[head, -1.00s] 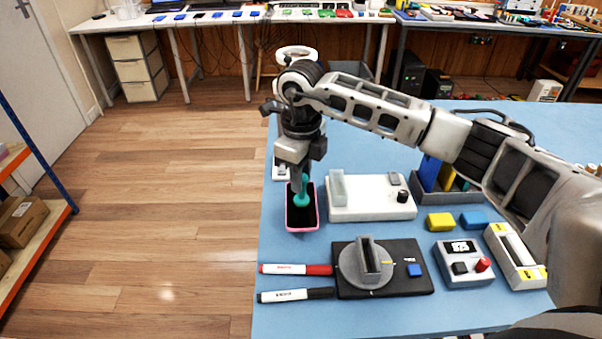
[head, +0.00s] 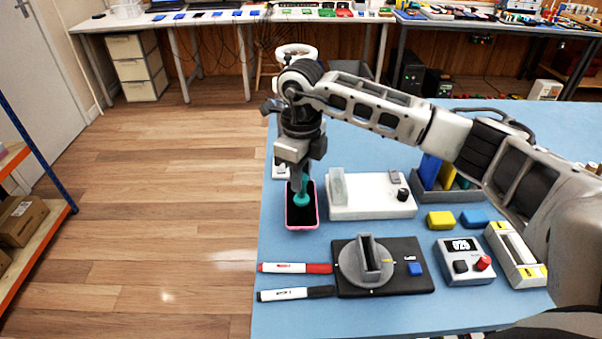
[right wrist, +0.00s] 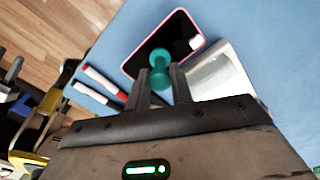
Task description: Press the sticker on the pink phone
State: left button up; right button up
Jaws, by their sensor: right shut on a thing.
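The pink-rimmed phone (head: 302,220) lies on the blue table near its left edge, with its black face up. It also shows in the right wrist view (right wrist: 187,30). My right gripper (head: 300,183) is over the far part of the phone, pointing down. It is shut on a teal tool (head: 301,199) with a rounded end. In the right wrist view the teal tool (right wrist: 160,62) sits between the fingertips and covers part of the phone. Its end is at or just above the phone's face; I cannot tell if it touches. My left gripper is out of view.
A white device (head: 370,208) stands right of the phone. In front are a red marker (head: 295,268), a black marker (head: 295,294) and a black base with a grey dial (head: 400,280). A grey box with a display (head: 462,262) and yellow and blue blocks lie farther right.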

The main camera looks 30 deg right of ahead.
dwell(0.4)
jog(key=shift+r+p, duration=2.35)
jog(key=shift+r, duration=1.15)
jog(key=shift+f, duration=0.1)
